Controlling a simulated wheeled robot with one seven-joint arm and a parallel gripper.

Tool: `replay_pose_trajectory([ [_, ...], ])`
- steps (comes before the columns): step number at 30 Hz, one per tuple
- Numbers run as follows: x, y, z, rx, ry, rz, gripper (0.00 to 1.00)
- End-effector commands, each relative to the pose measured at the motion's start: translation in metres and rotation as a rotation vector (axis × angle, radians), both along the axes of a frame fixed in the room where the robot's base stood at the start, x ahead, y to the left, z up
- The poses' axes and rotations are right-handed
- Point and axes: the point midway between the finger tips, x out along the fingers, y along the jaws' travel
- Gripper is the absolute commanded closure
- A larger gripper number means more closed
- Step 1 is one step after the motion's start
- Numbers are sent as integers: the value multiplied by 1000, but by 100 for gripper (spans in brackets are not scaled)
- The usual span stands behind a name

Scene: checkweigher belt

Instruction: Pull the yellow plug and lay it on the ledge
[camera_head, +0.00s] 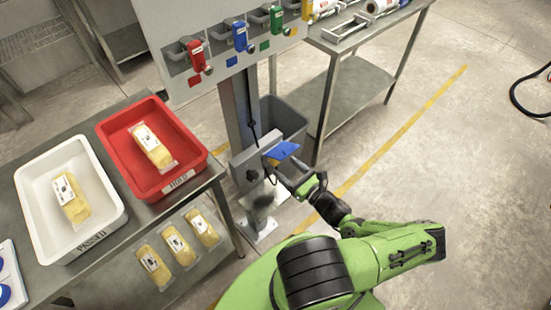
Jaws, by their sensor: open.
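The yellow plug (307,9) is at the top edge of the picture, at the right end of a row of coloured plugs on the grey panel (203,22). Its upper part is cut off by the frame, so how it is seated cannot be told. My gripper (273,168) is open, well below the panel, close to a blue piece (282,151) by the grey box on the post. I cannot tell whether it touches either. I cannot make out the ledge with certainty.
Red (195,55), blue (240,36) and green (277,19) plugs sit left of the yellow one. A table at left holds a white tray (117,222) and a red tray (111,152) with packs. A grey bin (284,117) and metal bench (349,93) stand behind.

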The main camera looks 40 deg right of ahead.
Motion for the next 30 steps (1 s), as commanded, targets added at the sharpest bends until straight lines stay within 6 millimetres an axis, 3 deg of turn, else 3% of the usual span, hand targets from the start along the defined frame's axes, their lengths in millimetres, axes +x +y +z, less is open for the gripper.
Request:
replay_pose_trajectory([
  [4,22,2,0,-1,-1,4,30],
  [10,39,1,0,0,0,2,30],
  [30,41,1,0,-1,0,0,30],
])
